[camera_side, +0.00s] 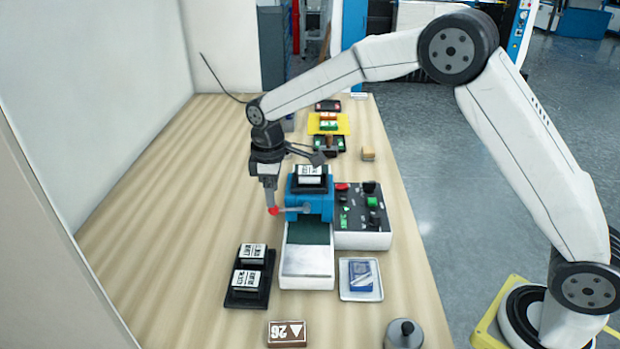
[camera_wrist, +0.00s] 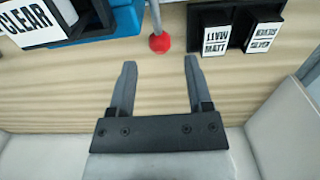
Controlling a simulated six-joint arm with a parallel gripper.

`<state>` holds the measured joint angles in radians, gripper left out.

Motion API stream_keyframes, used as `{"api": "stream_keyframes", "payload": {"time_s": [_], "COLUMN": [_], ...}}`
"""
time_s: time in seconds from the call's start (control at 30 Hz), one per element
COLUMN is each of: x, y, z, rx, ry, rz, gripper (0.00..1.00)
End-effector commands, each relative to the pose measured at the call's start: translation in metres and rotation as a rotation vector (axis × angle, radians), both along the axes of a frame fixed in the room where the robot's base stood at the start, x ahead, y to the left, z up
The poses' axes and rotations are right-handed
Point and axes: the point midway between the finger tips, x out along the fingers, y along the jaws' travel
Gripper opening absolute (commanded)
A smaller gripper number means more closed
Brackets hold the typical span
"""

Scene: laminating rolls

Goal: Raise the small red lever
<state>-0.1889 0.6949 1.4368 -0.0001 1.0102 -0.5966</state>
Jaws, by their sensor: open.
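The small lever is a grey rod with a red ball knob (camera_side: 273,210), sticking out to the left of the blue laminating machine (camera_side: 318,208). In the wrist view the red knob (camera_wrist: 160,43) lies just beyond my fingertips, in line with the gap between them. My gripper (camera_side: 270,203) points down at the knob from above in the side view. In the wrist view my gripper (camera_wrist: 160,64) is open, with nothing between its two fingers. Whether a finger touches the knob cannot be told from the side view.
A black tray with two labelled blocks (camera_side: 249,283) stands at the front left. A control box (camera_side: 362,240) with buttons adjoins the machine on the right. A small dish (camera_side: 347,292) holds a blue packet. The table (camera_side: 165,215) is clear on the left.

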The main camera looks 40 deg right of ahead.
Motion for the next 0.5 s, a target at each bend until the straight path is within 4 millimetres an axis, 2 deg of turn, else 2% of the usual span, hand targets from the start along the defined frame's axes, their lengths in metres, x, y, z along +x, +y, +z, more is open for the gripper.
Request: {"api": "stream_keyframes", "payload": {"time_s": [0.5], "x": [0.000], "y": [0.000], "z": [-0.011], "rx": [-0.001], "ry": [0.001], "rz": [0.000], "gripper": [0.65]}}
